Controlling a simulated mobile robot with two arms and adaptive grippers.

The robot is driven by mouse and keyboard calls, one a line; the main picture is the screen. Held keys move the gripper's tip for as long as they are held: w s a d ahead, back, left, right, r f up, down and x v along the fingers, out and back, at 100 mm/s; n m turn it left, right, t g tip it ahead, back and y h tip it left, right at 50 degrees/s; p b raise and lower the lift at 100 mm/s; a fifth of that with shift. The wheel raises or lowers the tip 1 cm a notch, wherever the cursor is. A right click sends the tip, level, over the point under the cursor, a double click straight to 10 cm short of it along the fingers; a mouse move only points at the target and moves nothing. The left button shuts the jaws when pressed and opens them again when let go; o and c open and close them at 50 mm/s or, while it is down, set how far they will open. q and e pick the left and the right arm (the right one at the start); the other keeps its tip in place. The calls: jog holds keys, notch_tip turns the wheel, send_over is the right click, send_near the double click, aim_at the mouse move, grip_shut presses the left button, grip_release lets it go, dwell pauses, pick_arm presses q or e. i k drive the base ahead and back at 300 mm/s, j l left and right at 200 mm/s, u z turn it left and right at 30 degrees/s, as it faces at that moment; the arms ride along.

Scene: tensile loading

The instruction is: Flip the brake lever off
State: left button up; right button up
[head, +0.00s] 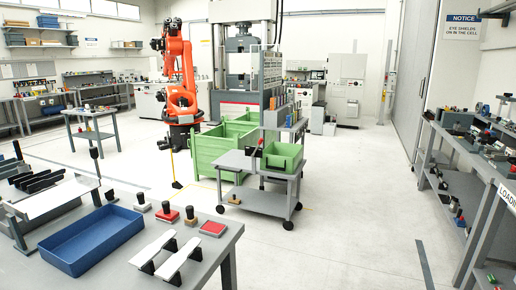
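I cannot make out a brake lever for certain. A grey wheeled cart (262,200) stands in the middle of the floor, with dark casters (288,225) at its feet. Neither of my grippers shows in the head view.
The cart carries a green bin (283,157). Larger green bins (207,150) and an orange robot arm (178,90) stand behind it. The front left table (215,245) holds a blue tray (92,240). A workbench (470,165) lines the right. The floor (350,220) right of the cart is clear.

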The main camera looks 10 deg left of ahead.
aim_at(260, 140)
jog(key=z, duration=0.25)
jog(key=i, duration=5.05)
jog(key=u, duration=0.55)
